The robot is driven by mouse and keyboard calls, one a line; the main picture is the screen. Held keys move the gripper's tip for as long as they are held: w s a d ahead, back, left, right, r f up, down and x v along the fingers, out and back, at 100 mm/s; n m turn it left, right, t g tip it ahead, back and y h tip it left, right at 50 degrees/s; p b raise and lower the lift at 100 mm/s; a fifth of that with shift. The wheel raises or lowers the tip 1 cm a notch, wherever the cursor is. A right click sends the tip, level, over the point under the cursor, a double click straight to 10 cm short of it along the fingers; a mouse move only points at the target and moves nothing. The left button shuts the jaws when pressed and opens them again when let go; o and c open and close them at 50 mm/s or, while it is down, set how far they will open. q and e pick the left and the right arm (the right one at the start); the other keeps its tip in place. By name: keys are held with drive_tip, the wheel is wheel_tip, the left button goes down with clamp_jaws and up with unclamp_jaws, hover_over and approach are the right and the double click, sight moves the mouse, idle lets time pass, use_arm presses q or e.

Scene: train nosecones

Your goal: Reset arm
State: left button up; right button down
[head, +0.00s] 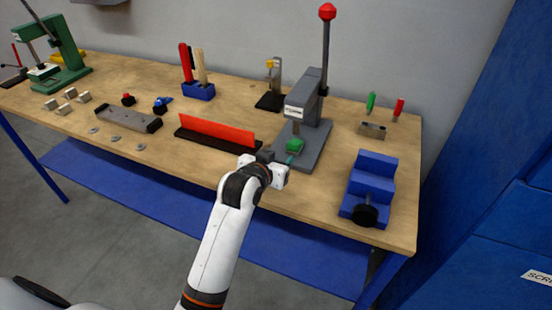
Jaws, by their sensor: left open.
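My left arm reaches up from the bottom of the head view, and its gripper (289,160) is at the front of the grey lever press (306,108). The gripper is open, and its fingers are small and partly hidden by the wrist. A small green piece (295,146) sits on the press base just beyond the fingertips. I cannot tell whether the fingers touch it. My right gripper is not in view.
The wooden bench (310,199) holds a red strip (217,130) left of the gripper and a blue vise (368,187) to the right. A grey bar fixture (129,119), small blocks and a green press (61,52) stand farther left. Blue cabinets (480,230) border the right.

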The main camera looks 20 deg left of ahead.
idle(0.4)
use_arm(q)
drive_tip(key=s+f+m+g, duration=0.1)
drive_tip(key=s+f+g, duration=0.3)
drive_tip(key=s, duration=0.7)
drive_tip(key=s+f+g, duration=0.3)
drive_tip(key=s+f, duration=0.3)
drive_tip(key=s, duration=0.4)
drive_tip(key=s+f+m+g, duration=0.1)
drive_tip(key=s+f+g, duration=0.25)
drive_tip(key=s, duration=0.75)
wheel_tip(320, 180, down, 26)
drive_tip(key=s, duration=0.1)
drive_tip(key=s+a+f+g, duration=0.2)
drive_tip(key=s+a+f, duration=0.1)
drive_tip(key=s+f, duration=1.3)
drive_tip(key=shift+s+f, duration=0.2)
drive_tip(key=shift+s, duration=0.15)
